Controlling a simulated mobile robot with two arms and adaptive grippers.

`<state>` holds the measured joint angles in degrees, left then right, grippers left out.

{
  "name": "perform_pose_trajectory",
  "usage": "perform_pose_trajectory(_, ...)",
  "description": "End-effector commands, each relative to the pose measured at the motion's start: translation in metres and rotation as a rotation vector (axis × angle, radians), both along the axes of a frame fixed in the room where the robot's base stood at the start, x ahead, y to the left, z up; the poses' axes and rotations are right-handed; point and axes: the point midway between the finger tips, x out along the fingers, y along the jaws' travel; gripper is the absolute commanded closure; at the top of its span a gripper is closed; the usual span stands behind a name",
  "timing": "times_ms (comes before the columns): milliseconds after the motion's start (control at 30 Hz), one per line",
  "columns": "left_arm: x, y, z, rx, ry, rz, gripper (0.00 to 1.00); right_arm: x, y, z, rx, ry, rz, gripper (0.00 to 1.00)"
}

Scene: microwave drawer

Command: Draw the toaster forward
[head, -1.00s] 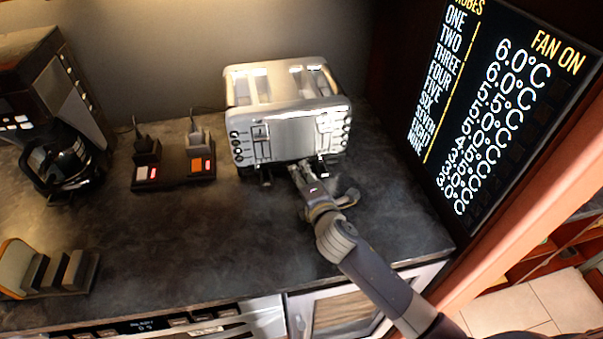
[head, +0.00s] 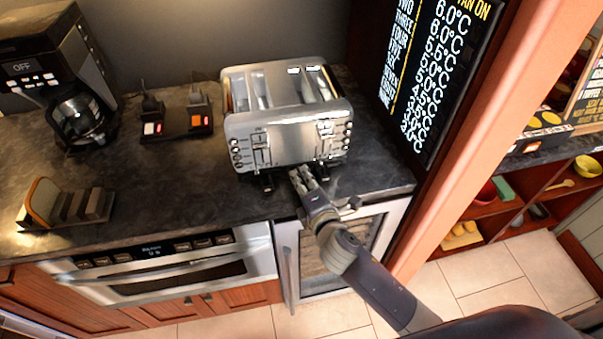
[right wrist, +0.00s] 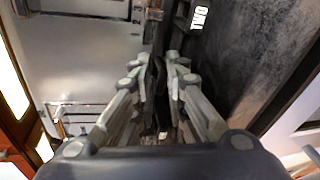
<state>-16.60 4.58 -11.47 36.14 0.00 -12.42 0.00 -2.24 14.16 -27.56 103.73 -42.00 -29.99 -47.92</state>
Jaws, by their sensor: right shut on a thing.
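The toaster (head: 285,140) is a silver block with long slots on top and rows of knobs on its front. It stands upright on the dark countertop (head: 130,215), its front close to the counter's front edge. My right gripper (head: 299,178) reaches in from the lower right and is shut at the toaster's lower front, between two small dark feet or levers. In the right wrist view the fingers (right wrist: 160,75) are nearly together around a thin dark part; exactly which part is hard to tell. My left gripper is not in view.
A black power block (head: 178,127) with lit switches and a coffee maker (head: 85,110) stand left of the toaster. A bread rack (head: 65,205) is at the front left. A lettered display (head: 430,80) and wooden post (head: 465,140) bound the right side. An oven (head: 170,265) is below.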

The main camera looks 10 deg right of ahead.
Motion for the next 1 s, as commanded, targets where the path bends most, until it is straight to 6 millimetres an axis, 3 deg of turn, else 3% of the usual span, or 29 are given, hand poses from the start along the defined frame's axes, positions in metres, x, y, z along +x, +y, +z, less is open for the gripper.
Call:
perform_pose_trajectory(433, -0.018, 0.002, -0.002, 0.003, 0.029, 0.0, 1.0, -0.004, 0.0, -0.006, -0.007, 0.01, 0.001, 1.0)
perform_pose_trajectory(467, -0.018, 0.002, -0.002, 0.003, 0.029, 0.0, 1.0, -0.004, 0.0, -0.006, -0.007, 0.01, 0.001, 0.85)
perform_pose_trajectory(500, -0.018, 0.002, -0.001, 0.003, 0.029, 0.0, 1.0, -0.004, 0.0, -0.005, -0.007, 0.01, 0.001, 0.79)
perform_pose_trajectory(833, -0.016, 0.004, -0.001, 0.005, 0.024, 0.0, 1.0, -0.006, 0.0, -0.002, -0.002, 0.005, 0.0, 0.79)
perform_pose_trajectory(1000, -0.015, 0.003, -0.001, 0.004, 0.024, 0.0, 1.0, -0.026, -0.002, 0.002, -0.003, 0.006, 0.0, 0.79)
